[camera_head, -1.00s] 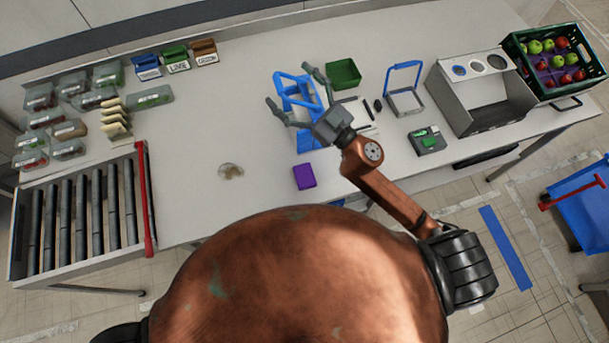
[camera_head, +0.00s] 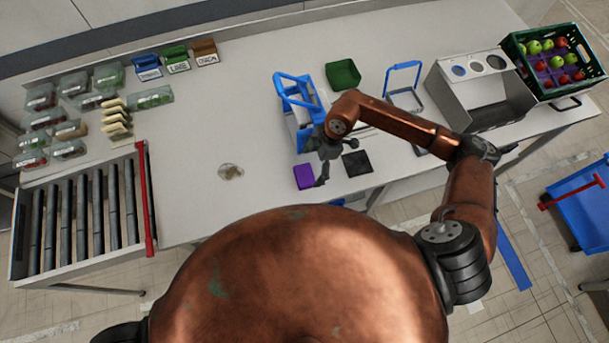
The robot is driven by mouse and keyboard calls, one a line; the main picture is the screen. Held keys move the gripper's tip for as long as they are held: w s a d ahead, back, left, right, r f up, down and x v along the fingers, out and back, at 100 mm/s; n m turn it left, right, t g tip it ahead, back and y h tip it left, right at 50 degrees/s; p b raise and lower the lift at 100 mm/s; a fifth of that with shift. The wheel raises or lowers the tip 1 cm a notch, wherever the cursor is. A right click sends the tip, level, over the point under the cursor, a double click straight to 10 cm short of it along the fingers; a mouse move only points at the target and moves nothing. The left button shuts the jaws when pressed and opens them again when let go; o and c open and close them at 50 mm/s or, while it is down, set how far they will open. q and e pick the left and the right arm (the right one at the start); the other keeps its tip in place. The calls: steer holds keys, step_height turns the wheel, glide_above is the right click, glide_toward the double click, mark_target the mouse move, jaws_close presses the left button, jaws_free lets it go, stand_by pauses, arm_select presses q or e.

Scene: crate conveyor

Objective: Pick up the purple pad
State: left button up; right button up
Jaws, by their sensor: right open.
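The purple pad (camera_head: 303,177) lies flat on the white table, near its front edge, below the blue frame. My right gripper (camera_head: 324,169) hangs right beside the pad's right edge, pointing down. Its jaws are open, and one dark finger slightly overlaps the pad's right side in the picture. I cannot tell whether it touches the pad. Nothing shows between the fingers. My left gripper is not in view.
A black square (camera_head: 357,163) lies right of the gripper. The roller conveyor (camera_head: 84,216) is at far left; the table's middle left is clear.

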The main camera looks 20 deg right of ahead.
mark_target(305, 174)
steer(key=x, duration=0.2)
steer(key=p+x, duration=0.1)
steer(key=x, duration=0.2)
steer(key=shift+w+a+f, duration=0.2)
steer(key=shift+w+a, duration=0.05)
steer(key=shift+a, duration=0.05)
steer(key=shift+c, duration=0.7)
steer(key=c, duration=0.8)
